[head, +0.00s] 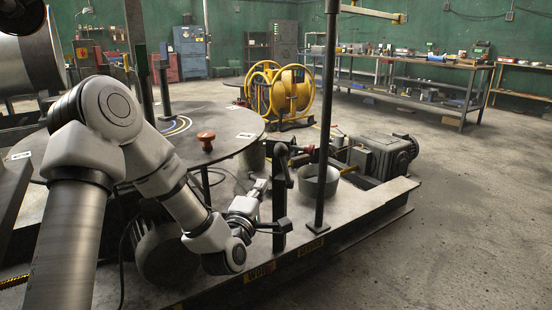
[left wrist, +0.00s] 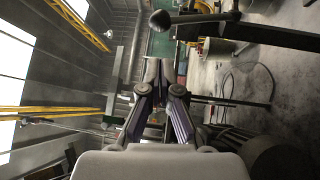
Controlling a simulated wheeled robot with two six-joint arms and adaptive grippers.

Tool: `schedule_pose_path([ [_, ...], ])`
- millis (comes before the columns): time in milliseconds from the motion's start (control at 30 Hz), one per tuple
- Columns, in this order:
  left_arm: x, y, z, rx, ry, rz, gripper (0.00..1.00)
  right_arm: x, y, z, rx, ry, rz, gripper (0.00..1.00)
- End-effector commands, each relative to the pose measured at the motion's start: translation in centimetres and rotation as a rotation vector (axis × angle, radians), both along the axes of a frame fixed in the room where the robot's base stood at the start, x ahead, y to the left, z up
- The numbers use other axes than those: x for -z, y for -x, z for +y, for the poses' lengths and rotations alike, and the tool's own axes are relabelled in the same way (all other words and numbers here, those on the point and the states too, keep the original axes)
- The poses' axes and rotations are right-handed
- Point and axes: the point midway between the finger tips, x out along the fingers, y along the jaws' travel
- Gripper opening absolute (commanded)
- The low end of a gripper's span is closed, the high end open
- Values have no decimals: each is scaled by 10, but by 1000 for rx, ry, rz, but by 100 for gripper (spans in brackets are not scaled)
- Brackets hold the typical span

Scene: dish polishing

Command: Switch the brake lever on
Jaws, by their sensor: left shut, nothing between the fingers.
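The brake lever (head: 281,185) is a dark upright with a rounded top, standing near the front edge of the machine platform. In the left wrist view it lies sideways across the top right as a dark bar (left wrist: 262,34) with a round black knob (left wrist: 160,20) at its end. My left gripper (head: 262,186) is just left of the lever, below its top. In the left wrist view its fingers (left wrist: 158,66) are together and empty, apart from the lever. Whether they touch anything is hidden in the head view. My right gripper is not in view.
A round table (head: 235,128) with a red-brown knob (head: 206,138) is behind my left arm. A tall dark pole (head: 325,110) rises right of the lever. A round metal pan (head: 318,182) and a motor (head: 388,153) sit on the platform. The floor at right is clear.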

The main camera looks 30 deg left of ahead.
Motion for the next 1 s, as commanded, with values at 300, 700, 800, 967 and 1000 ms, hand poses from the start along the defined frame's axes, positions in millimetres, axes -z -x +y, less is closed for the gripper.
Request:
schedule_pose_path([
  [300,-3,-30,9,-1,-4,1,0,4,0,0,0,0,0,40],
  [700,-14,-110,35,0,-4,3,0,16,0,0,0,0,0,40],
  [800,-16,-123,39,1,-2,3,0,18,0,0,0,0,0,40],
  [967,-19,-132,41,2,-2,4,0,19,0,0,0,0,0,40],
  [1000,-19,-132,41,2,-2,5,0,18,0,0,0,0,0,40],
])
